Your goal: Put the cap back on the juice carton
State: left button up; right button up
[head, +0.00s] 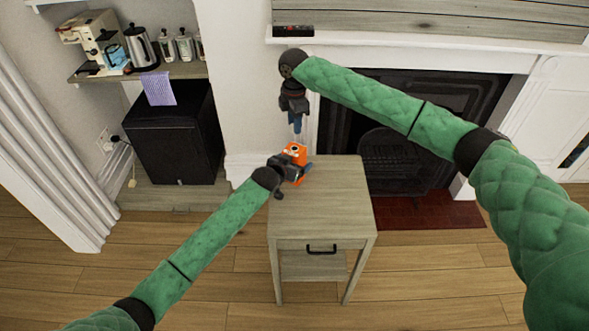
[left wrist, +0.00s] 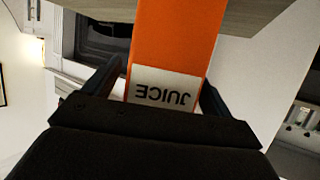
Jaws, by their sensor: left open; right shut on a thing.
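The orange juice carton (head: 296,150) stands at the far left corner of the small wooden side table. My left gripper (head: 298,172) is open, with its fingers on either side of the carton. In the left wrist view the carton (left wrist: 174,45) stands between the two spread fingers, its white JUICE label upside down. My right gripper (head: 297,127) points down above the carton, apart from it. It is shut on the cap, which is too small and too covered by the fingers to make out clearly.
The side table (head: 335,195) has a bare top right of the carton and one drawer with a black handle. Behind it are the white wall and a dark fireplace (head: 395,150). A shelf (head: 185,70) at the left holds a coffee machine, a kettle and several jars.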

pick_arm(q)
jog(key=c, duration=1.5)
pick_arm(e)
send_over(295, 149)
jog(key=shift+a+f, duration=0.1)
jog(key=shift+f, duration=2.35)
jog(key=shift+f, duration=0.1)
jog(key=shift+f, duration=0.8)
jog(key=shift+f, duration=0.55)
